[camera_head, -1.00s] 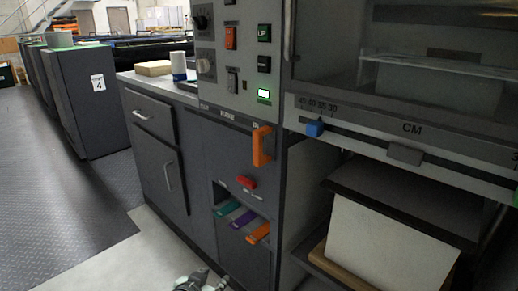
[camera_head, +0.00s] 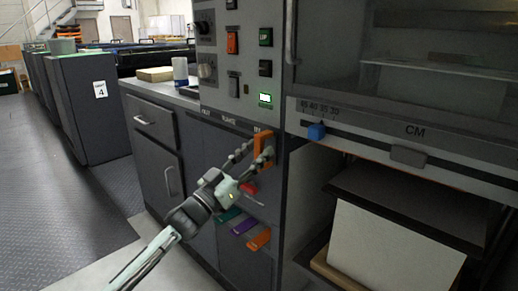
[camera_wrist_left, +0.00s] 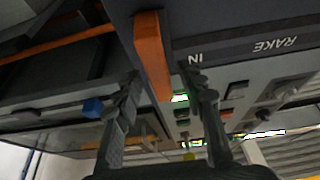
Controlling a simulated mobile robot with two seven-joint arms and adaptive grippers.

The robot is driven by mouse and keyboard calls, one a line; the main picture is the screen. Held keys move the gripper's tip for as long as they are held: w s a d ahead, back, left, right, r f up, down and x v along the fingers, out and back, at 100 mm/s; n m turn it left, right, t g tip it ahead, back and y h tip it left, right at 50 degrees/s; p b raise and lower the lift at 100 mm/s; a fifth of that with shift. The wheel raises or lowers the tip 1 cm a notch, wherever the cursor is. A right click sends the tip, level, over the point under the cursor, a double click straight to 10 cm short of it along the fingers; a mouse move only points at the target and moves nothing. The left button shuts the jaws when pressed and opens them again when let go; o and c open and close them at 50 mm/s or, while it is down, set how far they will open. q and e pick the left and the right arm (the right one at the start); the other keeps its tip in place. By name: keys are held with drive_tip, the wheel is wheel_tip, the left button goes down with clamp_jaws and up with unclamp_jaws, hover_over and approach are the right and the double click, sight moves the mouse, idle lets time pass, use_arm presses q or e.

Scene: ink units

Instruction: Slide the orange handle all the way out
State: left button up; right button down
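The orange handle (camera_head: 264,148) is upright on the front of the grey machine, at the top right of the dark cabinet panel. It also shows in the left wrist view (camera_wrist_left: 152,55), near an "IN" label. My left gripper (camera_head: 246,160) is close to the handle, just left of it in the head view. Its two fingers (camera_wrist_left: 160,85) are apart, with the handle's lower end showing between the fingertips in the wrist view. I cannot tell if they touch it. My right gripper is not in view.
Below the handle, a red knob (camera_head: 248,188) is partly behind my gripper. Lower down are teal (camera_head: 229,214), purple (camera_head: 244,224) and another orange (camera_head: 260,239) tab. A blue slider (camera_head: 316,131) and a paper stack (camera_head: 392,245) are to the right. Floor is clear at left.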

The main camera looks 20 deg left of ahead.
use_arm(q)
drive_tip(key=shift+w+d+r, duration=0.25)
drive_tip(key=shift+w, duration=0.35)
clamp_jaws()
